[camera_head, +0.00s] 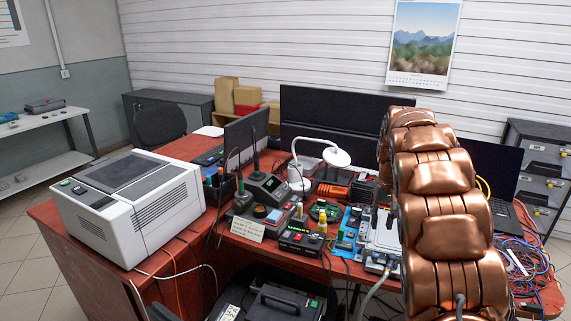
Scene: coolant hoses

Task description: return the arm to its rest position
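A thick, copper-coloured, jointed arm, which looks like my own, rises along the right side of the head view. It reaches from the bottom edge up over the red desk (176,262). Its far end curves over near the dark monitor. My gripper does not show; I cannot tell whether the arm hides it. The arm covers part of the desk's right half. A grey hose (372,293) hangs at the desk's front edge, beside the arm.
A white boxy machine (130,205) stands on the desk's left. A white lamp (336,157), a soldering station (267,188) and several small devices crowd the middle. Tangled cables (510,255) lie right of the arm. A black case (285,302) is below the front edge.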

